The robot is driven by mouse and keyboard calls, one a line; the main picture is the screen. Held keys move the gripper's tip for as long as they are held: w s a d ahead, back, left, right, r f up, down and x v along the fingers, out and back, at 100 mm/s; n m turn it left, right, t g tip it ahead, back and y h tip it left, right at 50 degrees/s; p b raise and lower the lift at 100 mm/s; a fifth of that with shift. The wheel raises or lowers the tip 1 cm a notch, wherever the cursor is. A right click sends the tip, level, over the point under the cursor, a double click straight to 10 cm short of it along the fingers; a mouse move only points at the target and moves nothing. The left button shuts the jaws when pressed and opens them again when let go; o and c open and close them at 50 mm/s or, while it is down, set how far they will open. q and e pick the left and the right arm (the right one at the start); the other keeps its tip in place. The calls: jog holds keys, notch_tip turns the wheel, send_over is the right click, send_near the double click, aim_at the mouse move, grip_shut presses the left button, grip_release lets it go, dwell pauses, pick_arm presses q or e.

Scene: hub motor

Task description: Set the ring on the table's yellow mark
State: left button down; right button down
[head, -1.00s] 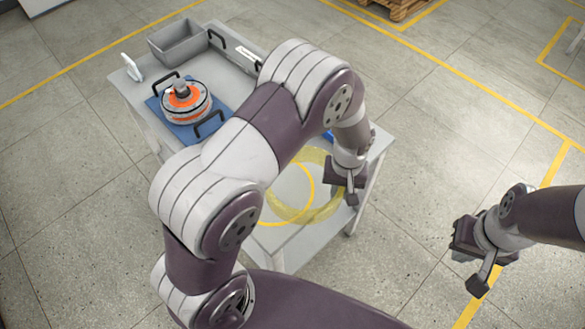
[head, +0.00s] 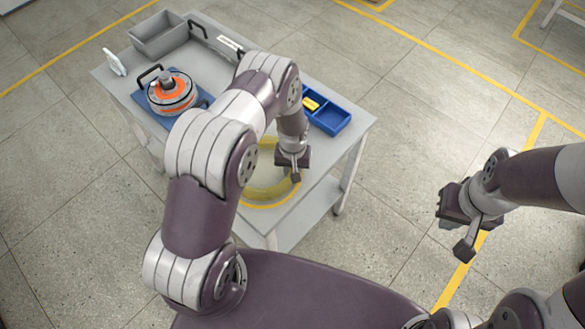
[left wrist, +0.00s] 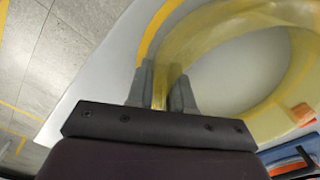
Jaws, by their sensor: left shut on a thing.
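The ring (head: 254,187) is a wide, translucent yellow hoop, over the front part of the table. My left gripper (head: 294,174) is at its right side, with its forearm hiding part of the hoop. In the left wrist view the two fingers (left wrist: 161,92) are shut on the wall of the ring (left wrist: 290,75). The yellow mark (head: 262,206), a painted line, shows along the ring's near side; it also curves beside the ring in the left wrist view (left wrist: 152,30). I cannot tell whether the ring touches the table. My right gripper (head: 462,222) is off the table at right, its jaw opening unclear.
The grey table (head: 345,140) carries an orange and grey hub motor (head: 171,92) on a blue mat (head: 199,99). A grey bin (head: 160,36) stands at the far left corner. A blue divided tray (head: 328,121) with a yellow item lies right of my left arm.

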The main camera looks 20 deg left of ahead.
pick_arm(q)
jog(key=c, duration=1.3)
grip_release()
jog(key=shift+f, duration=0.1)
jog(key=o, duration=0.3)
jog(key=shift+s, duration=0.1)
jog(key=shift+r, duration=0.35)
notch_tip(320, 180, up, 14)
jog(key=b, duration=0.2)
jog(key=s+r+m, duration=0.1)
jog(key=s+r, duration=0.4)
jog(key=s, duration=0.2)
jog(key=s+r+m+t, duration=0.1)
jog(key=s+r, duration=0.4)
jog(key=s, duration=0.3)
jog(key=shift+a+r+m, duration=0.25)
jog(key=shift+m, duration=0.15)
